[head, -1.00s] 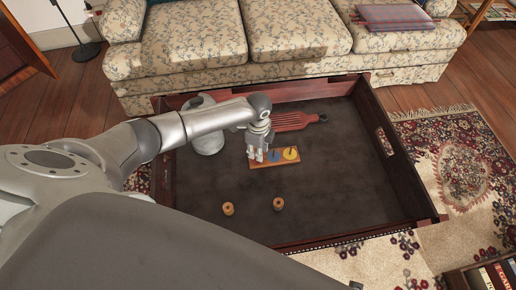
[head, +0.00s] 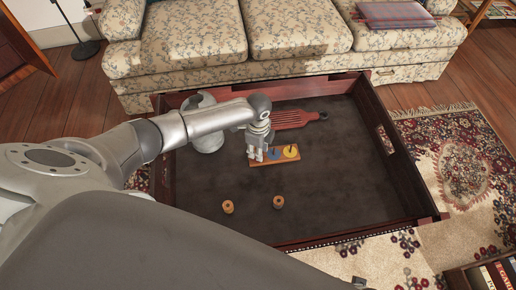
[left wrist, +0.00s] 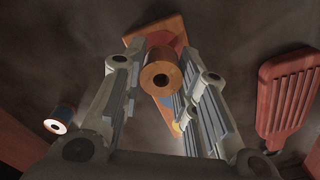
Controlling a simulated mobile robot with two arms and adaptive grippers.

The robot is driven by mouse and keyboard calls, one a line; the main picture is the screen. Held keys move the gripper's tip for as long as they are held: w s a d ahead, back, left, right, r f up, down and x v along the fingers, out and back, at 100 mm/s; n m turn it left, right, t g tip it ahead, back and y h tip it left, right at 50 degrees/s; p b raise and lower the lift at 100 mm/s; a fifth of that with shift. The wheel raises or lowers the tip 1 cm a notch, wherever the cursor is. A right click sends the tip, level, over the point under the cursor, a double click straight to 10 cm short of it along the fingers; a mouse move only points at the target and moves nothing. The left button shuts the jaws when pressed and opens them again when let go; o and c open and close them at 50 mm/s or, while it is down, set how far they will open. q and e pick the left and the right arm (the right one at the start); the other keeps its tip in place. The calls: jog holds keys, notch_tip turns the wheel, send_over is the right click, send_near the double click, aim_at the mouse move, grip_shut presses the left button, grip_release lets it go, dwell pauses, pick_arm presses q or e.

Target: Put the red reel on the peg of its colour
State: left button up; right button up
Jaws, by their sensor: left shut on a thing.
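My left gripper (head: 257,153) is over the left end of an orange peg board (head: 284,162). In the left wrist view its fingers (left wrist: 160,90) are shut around a wooden-ended reel (left wrist: 151,76), seen end-on with a dark centre hole. Red shows behind its near end; I cannot tell whether this is the reel's body or a patch on the board (left wrist: 138,36). The board has a blue disc (head: 273,155) and a yellow disc (head: 291,152), each with a peg. The board's left end is hidden by the gripper. My right gripper is out of view.
Two other reels, one left (head: 228,207) and one right (head: 278,203), stand on the dark tray floor (head: 340,190). A blue-wound reel shows in the left wrist view (left wrist: 61,118). A red slotted paddle (head: 291,119) lies behind the board. Raised wooden walls (head: 400,160) surround the tray.

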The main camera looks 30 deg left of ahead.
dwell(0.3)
pick_arm(q)
jog(key=o, duration=0.9)
notch_tip(320, 180, up, 12)
dwell(0.6)
